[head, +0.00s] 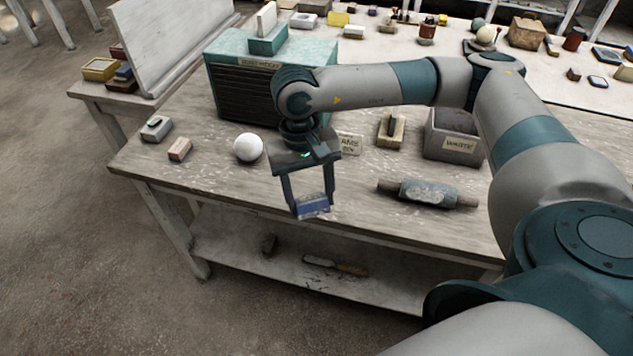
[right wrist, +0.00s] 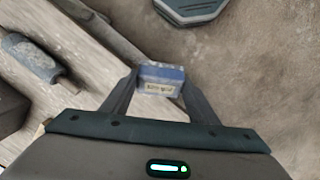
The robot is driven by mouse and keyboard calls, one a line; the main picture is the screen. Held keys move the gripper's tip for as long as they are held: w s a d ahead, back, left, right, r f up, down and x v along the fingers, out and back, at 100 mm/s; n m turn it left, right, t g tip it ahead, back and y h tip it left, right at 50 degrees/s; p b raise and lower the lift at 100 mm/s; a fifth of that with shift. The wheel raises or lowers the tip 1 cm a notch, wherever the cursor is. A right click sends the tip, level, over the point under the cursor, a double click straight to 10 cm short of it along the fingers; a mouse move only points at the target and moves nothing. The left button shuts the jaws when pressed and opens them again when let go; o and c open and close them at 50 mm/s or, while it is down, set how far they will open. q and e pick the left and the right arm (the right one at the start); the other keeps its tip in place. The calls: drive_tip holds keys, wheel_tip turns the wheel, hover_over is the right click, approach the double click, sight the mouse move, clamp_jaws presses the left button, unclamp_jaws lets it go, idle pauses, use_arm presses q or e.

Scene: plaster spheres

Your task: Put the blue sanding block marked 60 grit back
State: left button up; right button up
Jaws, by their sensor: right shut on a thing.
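The blue sanding block (head: 313,207) is held between the fingertips of my right gripper (head: 310,200), in front of the green cabinet and near the table's front edge, apparently above the tabletop. In the right wrist view the blue block (right wrist: 162,72) sits between the two fingers (right wrist: 160,88), with a pale label whose writing I cannot read. A grey block (head: 156,128) and a pinkish block (head: 180,149) lie on the left of the table. My left gripper is not in view.
A white sphere (head: 248,148) sits left of my gripper. A green cabinet (head: 225,50) stands behind it. A small sign (head: 350,144), a wooden block (head: 398,137), a grey waste bin (head: 437,145) and a roller (head: 428,192) are to the right. The table front (head: 235,190) is bare.

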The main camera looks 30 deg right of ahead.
drive_tip(key=w+d+m+t+h, duration=0.1)
drive_tip(key=d+m+t+h, duration=0.2)
drive_tip(key=d+m, duration=0.3)
drive_tip(key=shift+d+r+t, duration=0.25)
drive_tip(key=shift+r+t, duration=0.15)
drive_tip(key=shift+t, duration=0.3)
drive_tip(key=shift+w, duration=0.1)
drive_tip(key=w+d+f+p, duration=0.1)
drive_tip(key=w+f, duration=0.1)
drive_tip(key=w, duration=0.1)
drive_tip(key=w+d+f+p, duration=0.1)
drive_tip(key=w+f+p, duration=0.1)
drive_tip(key=w, duration=0.2)
drive_tip(key=w+d+f+p, duration=0.1)
drive_tip(key=w+f+p, duration=0.1)
drive_tip(key=w, duration=0.1)
drive_tip(key=shift+w+f, duration=0.3)
drive_tip(key=shift+w, duration=0.05)
drive_tip(key=shift+w+f, duration=0.25)
drive_tip(key=shift+w, duration=0.05)
